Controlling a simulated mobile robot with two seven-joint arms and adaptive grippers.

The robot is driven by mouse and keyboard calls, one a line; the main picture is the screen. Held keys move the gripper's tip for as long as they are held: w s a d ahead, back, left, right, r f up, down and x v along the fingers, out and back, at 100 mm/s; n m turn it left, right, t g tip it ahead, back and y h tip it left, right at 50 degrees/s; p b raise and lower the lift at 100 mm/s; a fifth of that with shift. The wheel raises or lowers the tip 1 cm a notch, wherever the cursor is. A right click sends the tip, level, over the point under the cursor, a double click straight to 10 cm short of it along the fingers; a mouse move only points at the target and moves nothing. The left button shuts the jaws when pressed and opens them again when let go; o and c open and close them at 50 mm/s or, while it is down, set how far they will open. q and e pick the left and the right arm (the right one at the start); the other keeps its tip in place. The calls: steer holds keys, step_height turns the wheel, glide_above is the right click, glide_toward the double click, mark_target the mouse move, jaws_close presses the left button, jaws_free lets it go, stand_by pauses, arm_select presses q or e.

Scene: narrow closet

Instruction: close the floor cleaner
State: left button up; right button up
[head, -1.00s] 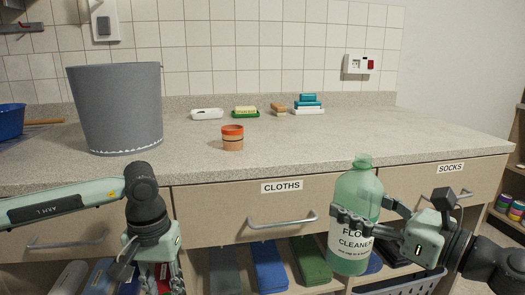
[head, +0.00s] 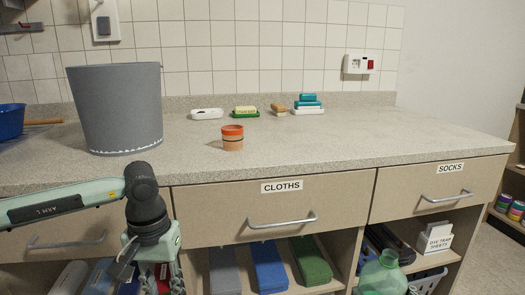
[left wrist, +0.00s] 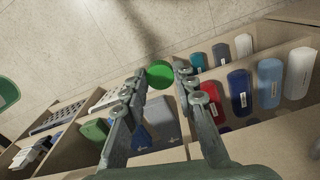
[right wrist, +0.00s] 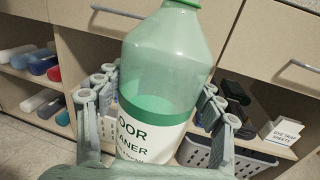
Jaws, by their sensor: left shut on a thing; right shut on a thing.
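The floor cleaner bottle (right wrist: 160,70) is clear green with a white label and some green liquid inside. My right gripper (right wrist: 155,108) is shut around its body in the right wrist view. In the head view the bottle (head: 382,276) shows only its shoulder and open neck at the bottom edge, without a cap. My right gripper is out of sight there. A round green cap (left wrist: 160,75) sits between the fingertips of my left gripper (left wrist: 158,80), which is shut on it. In the head view my left gripper is low at the left, its fingertips cut off.
The counter (head: 330,145) holds a grey bucket (head: 117,110), an orange-banded pot (head: 232,138) and soap dishes at the back. Below are drawers labelled CLOTHS (head: 283,187) and SOCKS (head: 450,168), and shelves with rolled cloths (head: 268,265). A grey basket (right wrist: 210,155) stands behind the bottle.

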steer(key=shift+a+r+m+t+h, duration=0.1)
steer(key=shift+a+m+t+h, duration=0.15)
steer(key=shift+a+m+h, duration=0.7)
steer(key=shift+a+r+m+t+h, duration=0.15)
steer(key=shift+a+m+h, duration=0.3)
steer(key=shift+h, duration=0.85)
steer(key=shift+a+f+m+t+h, duration=0.1)
steer(key=shift+a+m+t+h, duration=0.2)
steer(key=shift+a+m+h, duration=0.65)
steer(key=shift+d, duration=0.35)
steer(key=s+a+r+n+g+y, duration=0.1)
steer(key=a+n+g+y, duration=0.3)
steer(key=a+n+y, duration=0.4)
steer(key=s+a+y, duration=0.1)
steer(key=a+y, duration=0.2)
steer(key=a, duration=0.2)
steer(key=shift+a, duration=0.3)
arm_select(q)
steer(key=shift+d, duration=0.1)
